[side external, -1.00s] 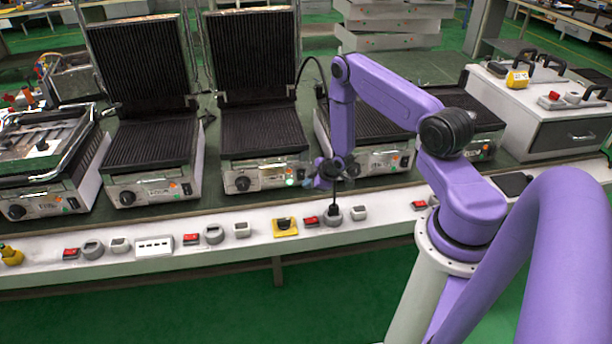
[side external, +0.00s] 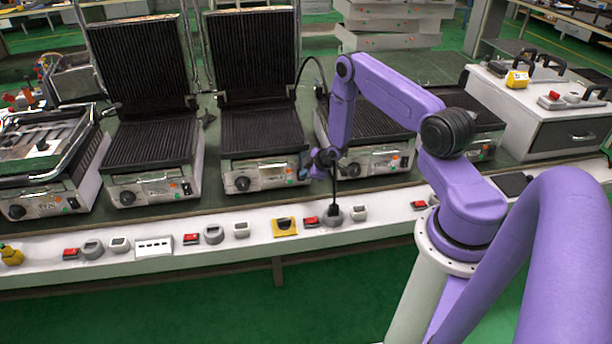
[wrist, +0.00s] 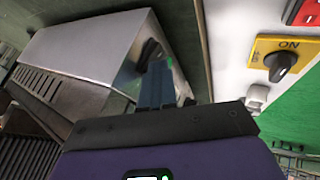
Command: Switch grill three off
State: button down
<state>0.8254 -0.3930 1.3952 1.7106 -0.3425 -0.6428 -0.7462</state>
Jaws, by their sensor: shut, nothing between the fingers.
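Several grills stand in a row; counted from the left, the third (side external: 264,140) has its ribbed lid raised. Its silver front panel has a black knob (side external: 242,184) at left. My gripper (side external: 304,173) is at the right end of that panel, by its switch area, and hides part of it in the side view. In the wrist view my narrow blue-grey fingers (wrist: 157,86) are shut and empty, close to a black control (wrist: 150,53) on a shiny metal panel. Whether they touch it I cannot tell.
A white ledge (side external: 140,268) runs along the front with red switches, grey sockets and a yellow rotary switch (side external: 284,227), which also shows in the wrist view (wrist: 284,60) marked ON. A fourth grill (side external: 378,160) stands close right of my gripper.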

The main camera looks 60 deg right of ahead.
jog(key=shift+w+r, duration=0.1)
jog(key=shift+r, duration=0.1)
jog(key=shift+r, duration=0.65)
jog(key=a+v, duration=0.1)
jog(key=v, duration=1.1)
jog(key=shift+a, duration=0.15)
